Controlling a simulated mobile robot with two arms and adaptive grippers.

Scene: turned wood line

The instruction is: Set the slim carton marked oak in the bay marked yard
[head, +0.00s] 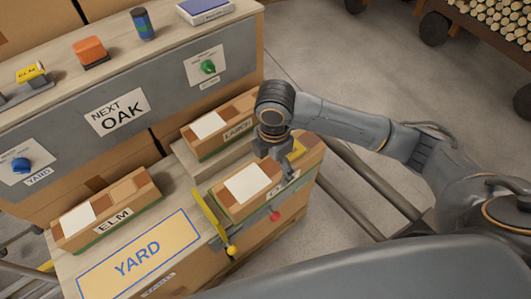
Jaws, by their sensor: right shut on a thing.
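A slim brown carton (231,205) with a white top patch stands on the right part of the bench. Its front label starts with O; the rest is hard to read. My right gripper (277,172) reaches down over its right half and is shut on it. The fingertips are partly hidden. A sign reading NEXT OAK (117,111) is on the grey panel behind. My left gripper is not in view.
A carton marked elm (108,208) stands just behind the yard bay. Another carton (218,125), apparently marked larch, stands behind. A yellow bar with a ball end (214,222) lies between the yard bay and the held carton. A red knob (275,216) is at the front.

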